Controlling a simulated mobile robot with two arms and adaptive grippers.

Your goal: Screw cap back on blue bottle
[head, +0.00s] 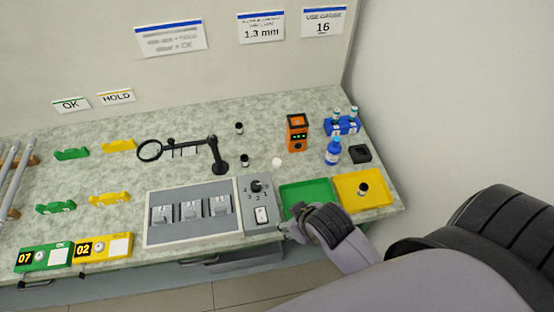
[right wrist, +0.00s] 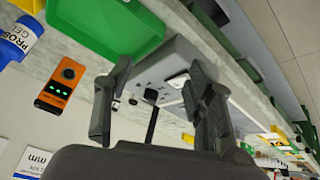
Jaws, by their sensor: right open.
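The blue bottle (head: 333,152) stands upright on the bench at the right, in front of a blue rack. In the right wrist view the bottle (right wrist: 16,42) shows at the upper left edge, with a white label; its top is cut off there. A small white round piece (head: 277,162), which may be the cap, lies on the bench left of the orange device. My right gripper (head: 290,230) is at the bench's front edge by the green tray, apart from the bottle. In the right wrist view its fingers (right wrist: 155,100) are spread with nothing held between them. My left gripper is out of view.
A green tray (head: 292,190) and a yellow tray (head: 346,187) lie between my right gripper and the bottle. An orange device (head: 297,134), a blue rack (head: 352,127) and a black block (head: 360,154) stand near the bottle. A magnifier stand (head: 220,167) is farther left.

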